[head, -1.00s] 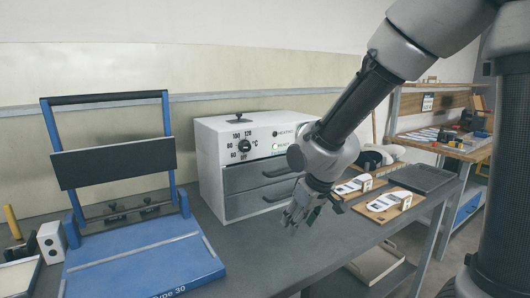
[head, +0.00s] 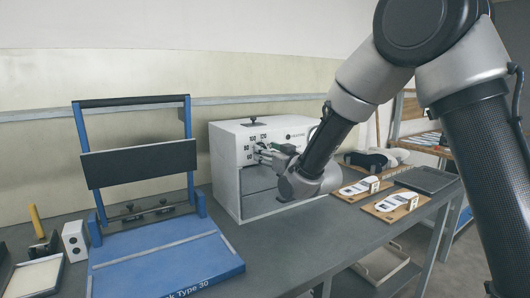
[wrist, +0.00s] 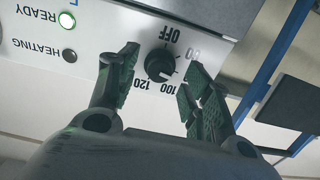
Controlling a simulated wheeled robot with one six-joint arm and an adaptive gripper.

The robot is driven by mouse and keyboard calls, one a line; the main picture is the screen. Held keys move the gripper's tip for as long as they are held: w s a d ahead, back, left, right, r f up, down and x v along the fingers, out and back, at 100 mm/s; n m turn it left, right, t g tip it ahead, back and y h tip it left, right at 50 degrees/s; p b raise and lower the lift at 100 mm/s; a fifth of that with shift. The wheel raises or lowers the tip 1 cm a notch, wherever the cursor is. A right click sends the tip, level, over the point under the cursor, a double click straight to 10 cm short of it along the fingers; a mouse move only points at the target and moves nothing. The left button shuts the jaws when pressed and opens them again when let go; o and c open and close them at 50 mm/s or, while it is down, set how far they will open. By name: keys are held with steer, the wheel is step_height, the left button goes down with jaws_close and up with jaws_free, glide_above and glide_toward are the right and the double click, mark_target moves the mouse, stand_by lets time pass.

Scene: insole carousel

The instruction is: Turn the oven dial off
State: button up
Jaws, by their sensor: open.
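A white mark on the dial seems to point down-right, near the 100 side and away from OFF. My gripper (wrist: 162,66) is open, with one finger on each side of the dial; I cannot tell whether either touches it. In the head view my gripper (head: 263,153) is at the oven's front panel and hides most of the dial.
A green READY lamp (wrist: 67,20) is lit beside a dark HEATING lamp (wrist: 69,56). A blue press (head: 160,262) stands left of the oven. Boards with white insoles (head: 393,203) and a dark tray (head: 427,180) lie to the right. The bench front is clear.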

steer(key=shift+x, duration=1.1)
steer(key=c, duration=1)
steer(key=shift+r, duration=0.1)
steer(key=shift+c, duration=0.2)
steer(key=n, duration=1.9)
steer(key=shift+r+n, duration=0.2)
steer(key=shift+n, duration=0.2)
